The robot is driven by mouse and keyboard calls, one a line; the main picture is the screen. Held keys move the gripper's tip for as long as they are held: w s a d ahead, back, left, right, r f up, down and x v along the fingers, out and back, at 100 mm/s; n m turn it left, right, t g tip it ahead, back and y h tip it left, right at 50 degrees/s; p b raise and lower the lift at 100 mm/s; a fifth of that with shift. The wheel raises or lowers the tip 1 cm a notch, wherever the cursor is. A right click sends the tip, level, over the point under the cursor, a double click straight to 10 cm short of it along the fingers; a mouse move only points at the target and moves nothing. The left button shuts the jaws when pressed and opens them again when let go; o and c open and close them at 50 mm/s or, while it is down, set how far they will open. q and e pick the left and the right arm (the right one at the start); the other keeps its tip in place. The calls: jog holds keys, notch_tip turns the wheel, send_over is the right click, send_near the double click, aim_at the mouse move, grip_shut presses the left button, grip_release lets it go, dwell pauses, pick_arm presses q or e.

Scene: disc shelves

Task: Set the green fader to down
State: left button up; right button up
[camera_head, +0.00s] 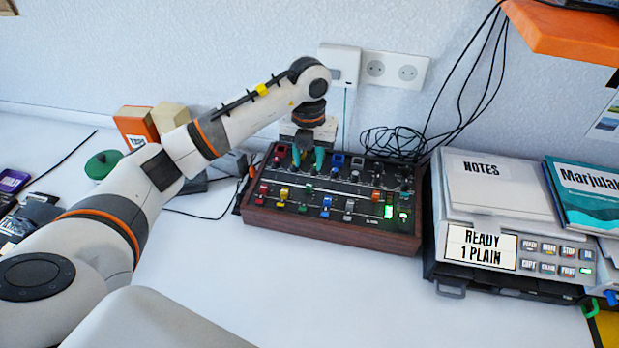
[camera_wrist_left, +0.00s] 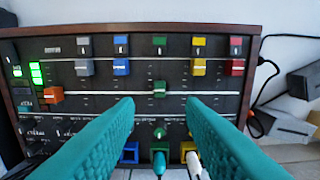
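The mixer (camera_head: 330,228) is a dark panel in a wooden case on the white table. Its green fader (camera_head: 308,188) sits in the front row, between the yellow and blue faders. In the left wrist view the green cap (camera_wrist_left: 159,88) stands further from the front edge than its neighbours' caps. My left gripper (camera_head: 308,158) points down over the back part of the mixer, behind the green fader. Its teal fingers (camera_wrist_left: 160,104) are apart, with nothing held between them; the green cap shows beyond the gap. Whether the tips touch the panel is unclear. My right gripper is out of view.
Yellow (camera_wrist_left: 198,66), red (camera_wrist_left: 235,66), blue (camera_wrist_left: 121,66) and grey (camera_wrist_left: 84,66) faders flank the green one. Several plugs and knobs stand under the gripper. A device with a READY display (camera_head: 480,247) stands right of the mixer. The table in front is clear.

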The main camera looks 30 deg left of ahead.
aim_at(309, 185)
pick_arm(q)
notch_tip(309, 185, down, 8)
jog(key=shift+w+f+p, duration=0.1)
jog(key=shift+p, duration=0.25)
jog(key=shift+c, duration=0.2)
grip_shut()
